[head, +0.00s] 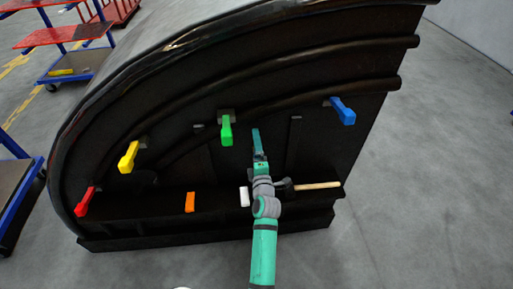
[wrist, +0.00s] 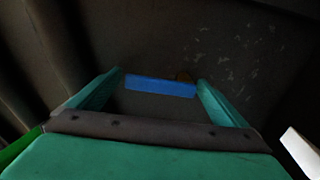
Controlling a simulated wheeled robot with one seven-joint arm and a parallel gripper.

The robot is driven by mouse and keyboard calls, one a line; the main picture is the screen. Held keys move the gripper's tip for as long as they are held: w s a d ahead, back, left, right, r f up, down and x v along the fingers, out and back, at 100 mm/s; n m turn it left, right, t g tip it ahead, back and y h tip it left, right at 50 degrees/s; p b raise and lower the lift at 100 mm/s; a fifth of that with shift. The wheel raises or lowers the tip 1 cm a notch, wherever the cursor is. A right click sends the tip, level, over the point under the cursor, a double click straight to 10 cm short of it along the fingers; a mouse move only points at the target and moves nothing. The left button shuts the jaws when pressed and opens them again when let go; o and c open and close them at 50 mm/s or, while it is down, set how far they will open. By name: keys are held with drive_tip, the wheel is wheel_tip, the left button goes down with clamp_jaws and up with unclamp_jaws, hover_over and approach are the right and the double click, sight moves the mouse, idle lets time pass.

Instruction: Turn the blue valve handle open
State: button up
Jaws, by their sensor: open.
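The blue valve handle (head: 343,110) sits at the upper right of the black nosecone's inner side in the head view, slanting down to the right. My gripper (head: 256,132) is to the left of the blue handle and a little lower, clearly apart from it in the head view. In the wrist view my gripper (wrist: 160,78) has its two teal fingers spread wide. A blue bar (wrist: 160,87) shows between the fingertips there; I cannot tell its distance. No grip on anything shows.
Green (head: 227,131), yellow (head: 129,157) and red (head: 85,201) handles line the left. An orange block (head: 190,202), a white block (head: 244,197) and a wooden-handled tool (head: 318,186) lie on the lower ledge. Grey floor to the right is clear.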

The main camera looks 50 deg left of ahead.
drive_tip(key=v, duration=1)
drive_tip(key=shift+d, duration=0.35)
drive_tip(key=shift+s, duration=0.25)
drive_tip(key=s+d+f+m+t+h, duration=0.2)
drive_tip(key=d+f+m+h, duration=0.1)
drive_tip(key=d+m, duration=0.4)
drive_tip(key=s+d+f+m+t+h, duration=0.1)
drive_tip(key=s+d+f+m+h, duration=0.3)
drive_tip(key=d, duration=0.5)
drive_tip(key=s+d+f+m+t+h, duration=0.1)
drive_tip(key=d+f+m+t+h, duration=0.1)
drive_tip(key=d+m, duration=0.55)
drive_tip(key=s+d+r+m+h, duration=0.3)
drive_tip(key=s+d+m, duration=0.2)
drive_tip(key=s+d, duration=0.3)
drive_tip(key=s+d+r+m+h, duration=0.3)
drive_tip(key=s+d+m, duration=0.3)
drive_tip(key=s+d, duration=0.3)
drive_tip(key=d, duration=0.2)
drive_tip(key=shift+d+r+t, duration=0.4)
